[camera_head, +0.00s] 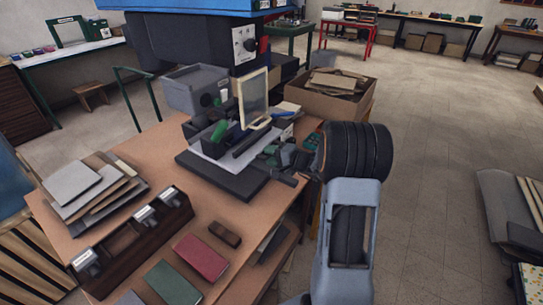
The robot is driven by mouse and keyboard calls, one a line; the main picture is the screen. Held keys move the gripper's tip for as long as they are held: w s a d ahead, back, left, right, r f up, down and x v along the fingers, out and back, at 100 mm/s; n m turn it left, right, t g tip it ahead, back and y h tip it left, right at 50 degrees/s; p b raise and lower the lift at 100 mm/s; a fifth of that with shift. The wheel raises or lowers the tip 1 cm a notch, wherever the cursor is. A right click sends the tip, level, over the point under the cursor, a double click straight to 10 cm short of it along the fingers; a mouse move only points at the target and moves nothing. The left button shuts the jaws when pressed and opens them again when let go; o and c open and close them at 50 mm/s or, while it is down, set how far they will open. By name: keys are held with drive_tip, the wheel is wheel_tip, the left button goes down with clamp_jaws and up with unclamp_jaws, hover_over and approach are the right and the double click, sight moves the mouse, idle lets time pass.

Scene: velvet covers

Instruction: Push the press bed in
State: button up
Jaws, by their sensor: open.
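My gripper (284,168) is at the right end of the slab, by the table's right edge. It is open and seems to hold nothing. My dark wrist is to its right. I cannot tell whether the fingers touch the bed.
Grey boards (85,185) are stacked at the table's left. A dark wooden tray (135,240) with metal-topped items, a red book (201,258), a green book (172,284) and a brown block (225,234) lie in front. A cardboard box (325,100) stands behind.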

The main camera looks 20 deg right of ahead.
clamp_jaws()
idle(0.3)
drive_tip(key=shift+w, duration=0.1)
drive_tip(key=b+x, duration=0.1)
drive_tip(key=x, duration=0.1)
drive_tip(key=r+b+x, duration=0.1)
drive_tip(key=b+x, duration=0.1)
drive_tip(key=shift+a+f, duration=0.1)
drive_tip(key=shift+a, duration=0.05)
unclamp_jaws()
idle(0.3)
